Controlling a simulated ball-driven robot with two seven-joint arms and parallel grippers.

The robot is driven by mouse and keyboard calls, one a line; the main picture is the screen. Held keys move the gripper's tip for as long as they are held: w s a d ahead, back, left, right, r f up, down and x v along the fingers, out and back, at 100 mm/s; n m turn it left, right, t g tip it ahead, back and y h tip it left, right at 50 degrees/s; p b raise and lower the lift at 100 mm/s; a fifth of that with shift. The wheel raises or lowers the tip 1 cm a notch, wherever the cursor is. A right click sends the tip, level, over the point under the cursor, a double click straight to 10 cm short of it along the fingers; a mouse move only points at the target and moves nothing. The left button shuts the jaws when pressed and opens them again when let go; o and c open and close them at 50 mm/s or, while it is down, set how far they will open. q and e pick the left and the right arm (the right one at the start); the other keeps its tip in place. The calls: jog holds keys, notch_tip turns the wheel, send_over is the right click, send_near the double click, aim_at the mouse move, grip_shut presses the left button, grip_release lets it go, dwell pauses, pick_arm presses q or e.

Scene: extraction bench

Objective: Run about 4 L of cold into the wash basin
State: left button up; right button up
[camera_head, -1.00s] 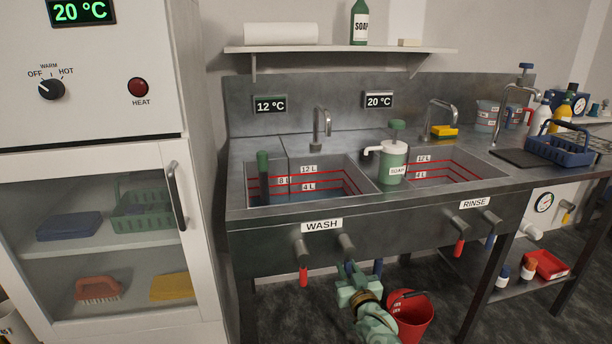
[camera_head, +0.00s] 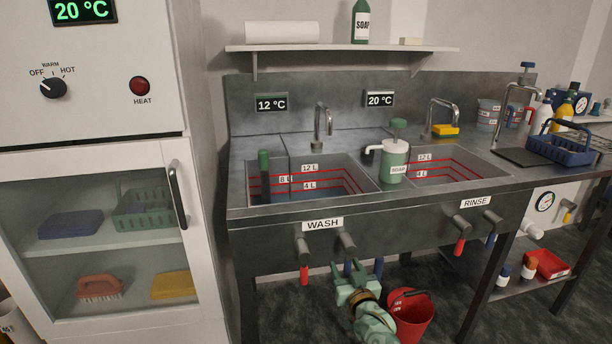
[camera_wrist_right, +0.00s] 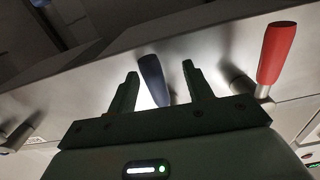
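The wash basin (camera_head: 262,200) is the left sink, with red 4 L, 8 L and 12 L lines. A bluish surface shows low in it, near or below the 4 L line. A green upright tube (camera_head: 264,172) stands at its left side. Its tap (camera_head: 321,122) shows no clear stream. Under the WASH label hang a red lever (camera_head: 304,275) and a blue lever (camera_head: 348,269). My right gripper (camera_wrist_right: 160,74) is open, its fingers on either side of the blue lever (camera_wrist_right: 153,80); contact cannot be told. My left gripper is out of view.
A red bucket (camera_head: 410,318) stands on the floor just right of my right arm. A soap dispenser (camera_head: 396,160) stands between the sinks. The rinse levers (camera_head: 460,247) hang farther right. A white cabinet (camera_head: 100,150) stands at left. The displays above the sinks read 12 °C (camera_head: 271,104) and 20 °C (camera_head: 379,99).

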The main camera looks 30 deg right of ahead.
jog(key=shift+s, duration=0.25)
pick_arm(q)
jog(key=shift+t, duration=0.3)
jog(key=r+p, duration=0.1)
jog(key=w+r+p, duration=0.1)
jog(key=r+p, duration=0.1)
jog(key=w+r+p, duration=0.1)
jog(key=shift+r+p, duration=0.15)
jog(key=shift+p, duration=0.25)
pick_arm(e)
jog(key=v, duration=0.7)
jog(key=shift+s, duration=0.3)
jog(key=shift+f, duration=0.15)
